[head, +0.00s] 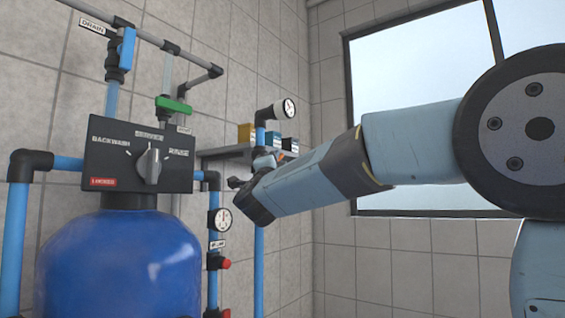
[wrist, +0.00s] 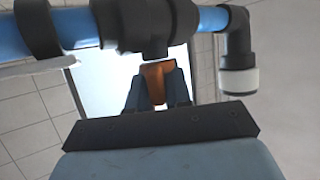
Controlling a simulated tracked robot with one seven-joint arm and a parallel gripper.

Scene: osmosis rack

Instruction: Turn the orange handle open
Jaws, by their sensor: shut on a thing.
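The orange handle (wrist: 157,80) sits below a black valve body (wrist: 150,22) on a blue pipe in the wrist view. My gripper (wrist: 157,90) is shut on the orange handle, with a dark finger on each side of it. In the head view my gripper (head: 262,165) is at the vertical blue pipe below a gauge. Only a small bit of orange (head: 282,156) shows there, and most of the handle is hidden by my arm.
A blue tank (head: 120,265) with a black control head (head: 110,165) stands at left. A blue handle (head: 127,48) and a green handle (head: 173,105) are above it. Gauges (head: 221,219) and a shelf (head: 225,150) with small boxes are near my gripper. A window (head: 420,80) is behind my arm.

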